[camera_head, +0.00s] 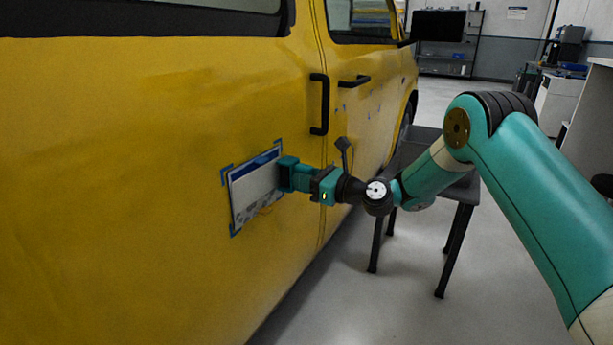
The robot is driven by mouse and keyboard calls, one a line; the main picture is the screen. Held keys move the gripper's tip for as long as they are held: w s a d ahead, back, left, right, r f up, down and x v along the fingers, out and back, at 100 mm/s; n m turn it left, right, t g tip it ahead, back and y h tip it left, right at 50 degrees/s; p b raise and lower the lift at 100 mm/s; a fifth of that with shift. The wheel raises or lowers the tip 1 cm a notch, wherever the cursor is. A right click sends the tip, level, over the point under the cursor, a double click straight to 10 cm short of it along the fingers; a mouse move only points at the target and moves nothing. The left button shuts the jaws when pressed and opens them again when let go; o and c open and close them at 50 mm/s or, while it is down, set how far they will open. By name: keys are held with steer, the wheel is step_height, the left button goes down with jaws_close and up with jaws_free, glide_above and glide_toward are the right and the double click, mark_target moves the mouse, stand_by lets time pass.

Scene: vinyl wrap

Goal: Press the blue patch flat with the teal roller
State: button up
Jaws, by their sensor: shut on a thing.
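The patch (254,192), a mostly white rectangle with a blue band along its top and some grey marks low down, sits on the yellow van's side. Blue corner marks frame it. My gripper (310,180) reaches in from the right and is shut on the teal roller (287,171). The roller is at the patch's right edge, over or against it. I cannot tell whether it touches the surface. The roller hides part of the patch's right edge, and the grip itself is small and dark.
The yellow van (130,130) fills the left side. Black door handles (319,104) stick out above the gripper. A dark table (412,165) stands on the floor behind my arm. A white cabinet (558,100) is at the back right. The floor below the gripper is clear.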

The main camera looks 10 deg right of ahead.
steer(key=shift+s+a, duration=0.1)
steer(key=shift+s+a+p, duration=0.35)
steer(key=shift+s+a, duration=0.25)
steer(key=shift+s, duration=0.25)
steer(key=shift+s+a+p, duration=0.3)
steer(key=shift+s+a, duration=0.35)
steer(key=shift+s, duration=0.2)
steer(key=shift+s+a, duration=0.7)
steer(key=shift+s, duration=0.15)
steer(key=shift+s+a, duration=0.1)
steer(key=shift+s, duration=0.05)
steer(key=shift+s+a+p, duration=0.4)
steer(key=shift+s+a, duration=0.15)
steer(key=shift+s, duration=0.15)
